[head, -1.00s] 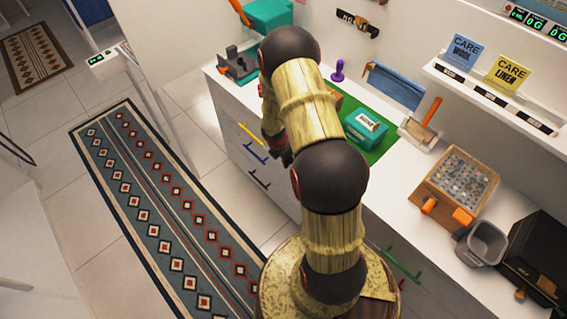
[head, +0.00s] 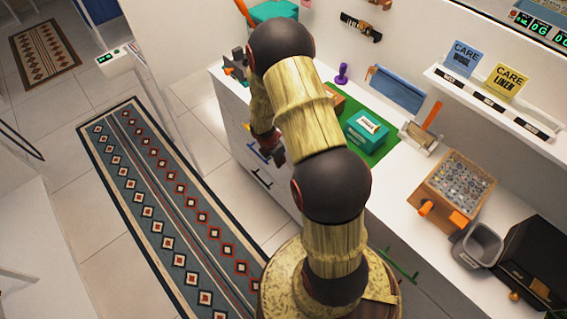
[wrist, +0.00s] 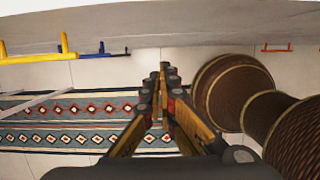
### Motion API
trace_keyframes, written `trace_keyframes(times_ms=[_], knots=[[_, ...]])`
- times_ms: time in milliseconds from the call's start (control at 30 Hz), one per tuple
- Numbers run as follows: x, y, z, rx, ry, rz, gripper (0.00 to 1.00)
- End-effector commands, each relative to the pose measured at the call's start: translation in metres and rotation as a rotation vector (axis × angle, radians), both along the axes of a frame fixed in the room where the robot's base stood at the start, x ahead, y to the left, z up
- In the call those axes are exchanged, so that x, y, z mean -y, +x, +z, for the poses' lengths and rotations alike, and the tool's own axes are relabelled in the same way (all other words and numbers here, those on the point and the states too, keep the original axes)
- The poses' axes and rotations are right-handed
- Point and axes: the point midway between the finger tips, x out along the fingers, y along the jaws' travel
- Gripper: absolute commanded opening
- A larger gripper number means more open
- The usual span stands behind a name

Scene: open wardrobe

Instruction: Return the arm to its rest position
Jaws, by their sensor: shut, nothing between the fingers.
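My arm rises from my round base in the head view and bends over at the top, with its end hanging beside the front of the white drawer cabinet (head: 232,120). My gripper (head: 277,155) is partly hidden behind my own arm there, close to the drawer fronts and apart from the counter things. In the wrist view my gripper (wrist: 163,72) is shut and its fingers meet with nothing between them. The patterned runner rug (wrist: 70,118) lies on the floor beyond the fingers. My own base and column fill the right of that view.
Drawer handles stick out near my gripper: a yellow one (wrist: 64,46), a blue one (wrist: 100,50) and a red one (wrist: 277,48). On the counter stand a teal box (head: 366,130), a wooden tray (head: 457,187) and a grey bin (head: 478,246). The floor over the rug (head: 165,200) is clear.

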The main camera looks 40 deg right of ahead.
Motion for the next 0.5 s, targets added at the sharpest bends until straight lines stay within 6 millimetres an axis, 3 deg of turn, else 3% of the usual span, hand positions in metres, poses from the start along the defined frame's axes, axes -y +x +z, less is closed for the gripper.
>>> trace_keyframes(times_ms=[33,200,500], knots=[[-0.002,0.001,0.012,0.003,-0.001,0.000,0.00],[-0.008,0.001,0.031,0.003,0.000,0.001,0.00],[-0.010,0.000,0.037,0.000,0.001,0.001,0.00]])
